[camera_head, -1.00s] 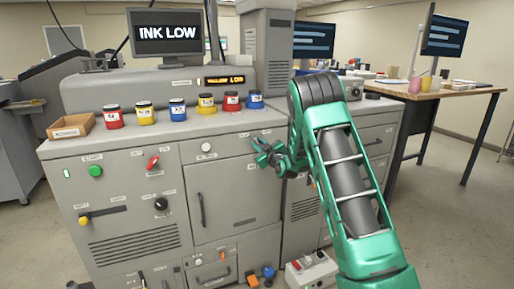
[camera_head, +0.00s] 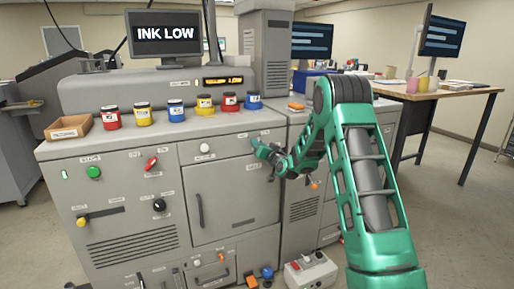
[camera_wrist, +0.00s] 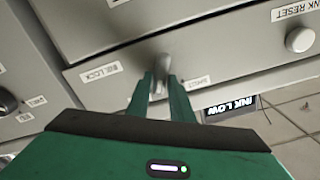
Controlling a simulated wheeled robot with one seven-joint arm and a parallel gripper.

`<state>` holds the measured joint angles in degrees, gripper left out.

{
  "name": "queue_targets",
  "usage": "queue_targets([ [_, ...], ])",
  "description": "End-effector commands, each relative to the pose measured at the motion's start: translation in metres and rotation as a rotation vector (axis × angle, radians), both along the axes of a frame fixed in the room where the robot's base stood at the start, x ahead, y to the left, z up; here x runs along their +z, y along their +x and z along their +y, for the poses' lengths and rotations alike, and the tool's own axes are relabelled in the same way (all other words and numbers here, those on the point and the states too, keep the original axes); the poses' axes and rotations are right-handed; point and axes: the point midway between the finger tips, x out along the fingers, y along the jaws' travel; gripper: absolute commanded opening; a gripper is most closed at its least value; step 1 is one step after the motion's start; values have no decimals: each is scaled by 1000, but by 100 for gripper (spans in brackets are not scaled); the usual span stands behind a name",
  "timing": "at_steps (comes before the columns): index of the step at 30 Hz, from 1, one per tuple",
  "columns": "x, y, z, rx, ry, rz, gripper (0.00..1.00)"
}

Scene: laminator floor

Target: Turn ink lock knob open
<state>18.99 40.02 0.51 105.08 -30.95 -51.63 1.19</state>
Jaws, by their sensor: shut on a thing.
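A small grey knob (camera_wrist: 162,65) stands out from the grey machine panel in the wrist view, beside a label that seems to end in "LOCK" (camera_wrist: 101,73). My gripper (camera_wrist: 161,84) has its two green fingers on either side of this knob, shut on it. In the head view, my gripper (camera_head: 258,147) is at the upper right of the machine front. There its own fingers hide the knob, so how far it is turned cannot be told.
A round knob labelled "INK RESET" (camera_wrist: 300,39) is on the panel. The machine (camera_head: 130,240) carries several ink jars on top and a screen (camera_head: 166,33) reading "INK LOW". A wooden table (camera_head: 440,90) is at the right.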

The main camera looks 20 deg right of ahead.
Motion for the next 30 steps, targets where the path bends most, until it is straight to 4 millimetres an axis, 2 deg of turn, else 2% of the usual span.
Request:
queue_targets([
  [12,-5,-1,-2,0,267,6,0],
  [30,-6,-1,-3,-2,341,8,0],
])
